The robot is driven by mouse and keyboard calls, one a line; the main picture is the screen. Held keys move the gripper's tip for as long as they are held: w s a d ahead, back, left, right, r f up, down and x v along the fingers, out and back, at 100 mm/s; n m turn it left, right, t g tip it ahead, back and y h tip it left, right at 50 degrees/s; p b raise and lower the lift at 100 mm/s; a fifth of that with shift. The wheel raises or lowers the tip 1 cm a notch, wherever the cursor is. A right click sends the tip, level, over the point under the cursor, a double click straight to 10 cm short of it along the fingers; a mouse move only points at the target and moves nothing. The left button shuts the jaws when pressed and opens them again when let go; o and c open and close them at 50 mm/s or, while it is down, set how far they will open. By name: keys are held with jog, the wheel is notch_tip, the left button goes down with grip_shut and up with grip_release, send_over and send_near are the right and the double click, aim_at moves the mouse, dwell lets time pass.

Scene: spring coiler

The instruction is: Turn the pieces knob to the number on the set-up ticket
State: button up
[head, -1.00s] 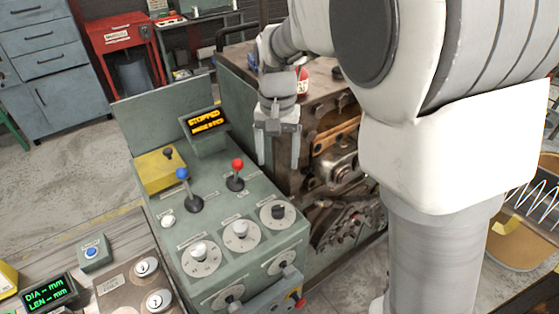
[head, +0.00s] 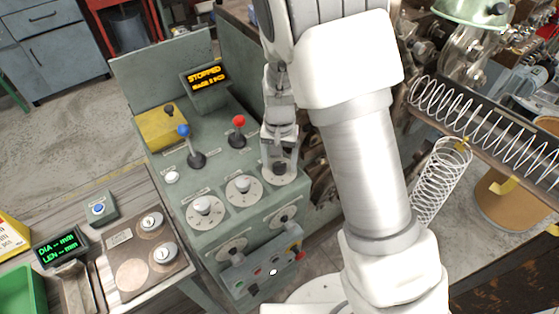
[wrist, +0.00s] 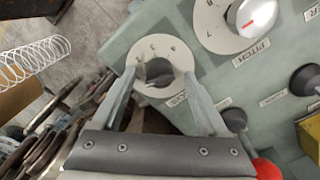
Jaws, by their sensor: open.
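A dark knob (wrist: 158,73) sits on a white numbered dial in the wrist view; its printed label is mostly covered by a finger, so I cannot read it. The dial (head: 281,176) is at the right end of the upper dial row on the green panel in the head view. My gripper (wrist: 160,78) is open, with one finger on each side of the knob and a gap beside it. In the head view my gripper (head: 280,165) is over this dial and hides much of it. A yellow card (head: 12,236) at the left edge has lettering too small to read.
The pitch knob (wrist: 243,14) is beside the dial. Blue (head: 184,131) and red (head: 239,121) levers stand behind the dials. The display (head: 205,76) reads STOPPED and a pieces line.

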jog(key=shift+f, duration=0.25)
grip_shut()
jog(key=shift+m, duration=0.3)
jog(key=m+p, duration=0.1)
jog(key=m, duration=0.3)
jog(key=shift+r, duration=0.1)
jog(key=shift+m+p, duration=0.6)
jog(key=shift+m, duration=1.5)
